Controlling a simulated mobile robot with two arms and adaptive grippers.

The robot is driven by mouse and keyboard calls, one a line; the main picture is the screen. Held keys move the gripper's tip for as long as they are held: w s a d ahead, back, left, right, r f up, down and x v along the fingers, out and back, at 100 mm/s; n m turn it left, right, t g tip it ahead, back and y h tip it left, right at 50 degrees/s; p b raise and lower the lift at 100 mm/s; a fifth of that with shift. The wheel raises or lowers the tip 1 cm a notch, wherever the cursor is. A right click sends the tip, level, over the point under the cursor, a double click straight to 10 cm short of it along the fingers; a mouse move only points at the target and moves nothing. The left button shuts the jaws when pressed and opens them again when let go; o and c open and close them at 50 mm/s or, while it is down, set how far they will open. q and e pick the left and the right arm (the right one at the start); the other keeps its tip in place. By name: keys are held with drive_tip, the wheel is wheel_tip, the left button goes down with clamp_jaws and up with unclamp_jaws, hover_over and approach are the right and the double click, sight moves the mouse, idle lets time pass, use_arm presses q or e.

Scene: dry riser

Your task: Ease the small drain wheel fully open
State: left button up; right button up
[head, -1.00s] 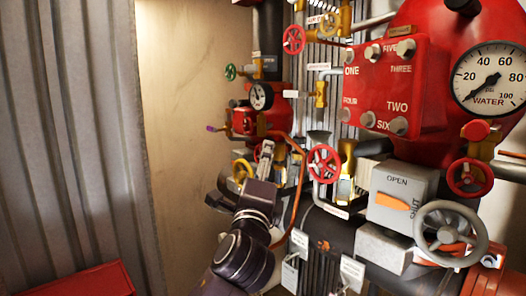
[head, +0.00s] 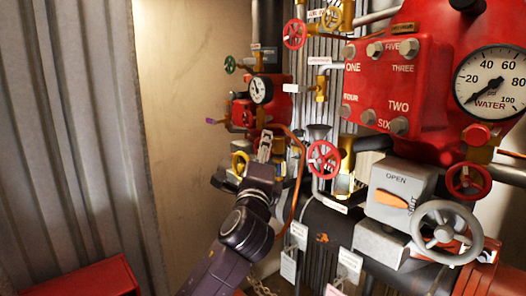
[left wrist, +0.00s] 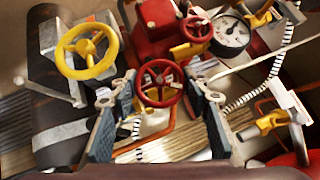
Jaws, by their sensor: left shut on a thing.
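A small red handwheel (left wrist: 160,83) sits between the fingers of my left gripper (left wrist: 163,88) in the left wrist view. The fingers are shut on it, one pad at each side of the rim. I take it as the drain wheel, but no label on it is readable. In the head view my left gripper (head: 265,147) reaches in among the pipes, and the held wheel is hidden there. A yellow handwheel (left wrist: 87,50) is just left of the gripper in the left wrist view, and also shows in the head view (head: 240,163). My right gripper is not in view.
A small gauge (head: 261,90) is above the gripper. A red handwheel (head: 323,159) and a copper-coloured pipe (head: 300,190) are close to its right. A large grey wheel (head: 447,233) and an OPEN/SHUT box (head: 402,187) stand further right. The beige wall on the left is bare.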

use_arm(q)
drive_tip(key=shift+c, duration=0.8)
drive_tip(key=shift+n+g, duration=0.3)
drive_tip(key=shift+n, duration=0.1)
drive_tip(key=shift+n+g+y, duration=0.3)
drive_tip(key=shift+n+y, duration=0.2)
drive_tip(key=shift+n+g, duration=1.7)
drive_tip(key=o, duration=1.2)
drive_tip(key=shift+c, duration=0.2)
